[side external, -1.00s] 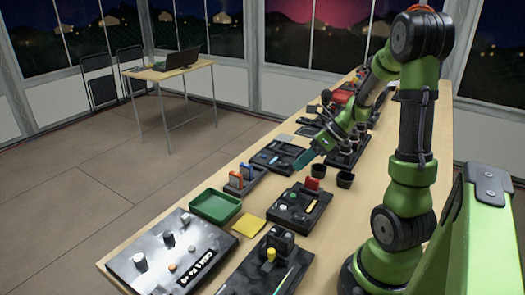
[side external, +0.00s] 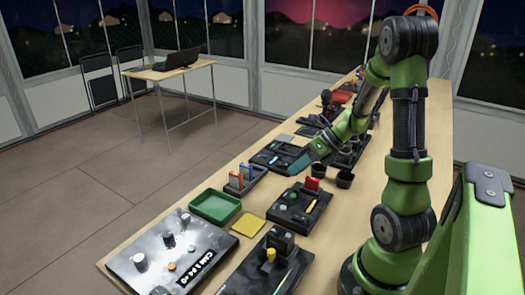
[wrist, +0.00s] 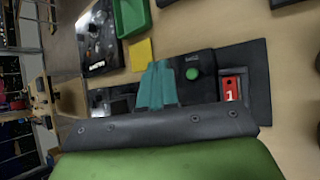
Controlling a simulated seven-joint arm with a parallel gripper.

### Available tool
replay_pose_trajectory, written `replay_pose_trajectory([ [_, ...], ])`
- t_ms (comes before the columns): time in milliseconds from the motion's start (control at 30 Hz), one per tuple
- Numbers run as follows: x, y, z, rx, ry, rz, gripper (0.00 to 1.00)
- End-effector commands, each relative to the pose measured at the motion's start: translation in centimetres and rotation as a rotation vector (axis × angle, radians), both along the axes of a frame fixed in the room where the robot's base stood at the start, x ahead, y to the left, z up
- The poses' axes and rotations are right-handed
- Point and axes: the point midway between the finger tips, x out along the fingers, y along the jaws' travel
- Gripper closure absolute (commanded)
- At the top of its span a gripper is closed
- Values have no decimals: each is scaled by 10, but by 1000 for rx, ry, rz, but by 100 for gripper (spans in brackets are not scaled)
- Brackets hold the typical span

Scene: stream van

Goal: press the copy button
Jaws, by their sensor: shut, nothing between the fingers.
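A black panel (side external: 297,219) with a round green button (side external: 292,195) lies on the bench, with a red card (side external: 312,183) standing at its far edge. In the wrist view the green button (wrist: 193,73) has a small label above it that I cannot read, and the red card (wrist: 231,88) bears a "1". My gripper (side external: 297,166) has teal fingers, shut and empty, above the bench beyond the panel in the side view. In the wrist view its fingertips (wrist: 157,66) are left of the green button, apart from it in the picture; their height is unclear.
A green tray (side external: 214,206), a yellow pad (side external: 249,225) and a large knobbed panel (side external: 170,252) lie nearer the camera. Black cups (side external: 345,179) stand right of the red card. Several other devices crowd the far bench.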

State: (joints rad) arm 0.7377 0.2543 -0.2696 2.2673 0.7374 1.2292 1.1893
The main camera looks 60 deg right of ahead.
Motion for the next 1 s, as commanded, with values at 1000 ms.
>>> replay_pose_trajectory([
  [1000,0,0,-53,-1,0,1,100],
])
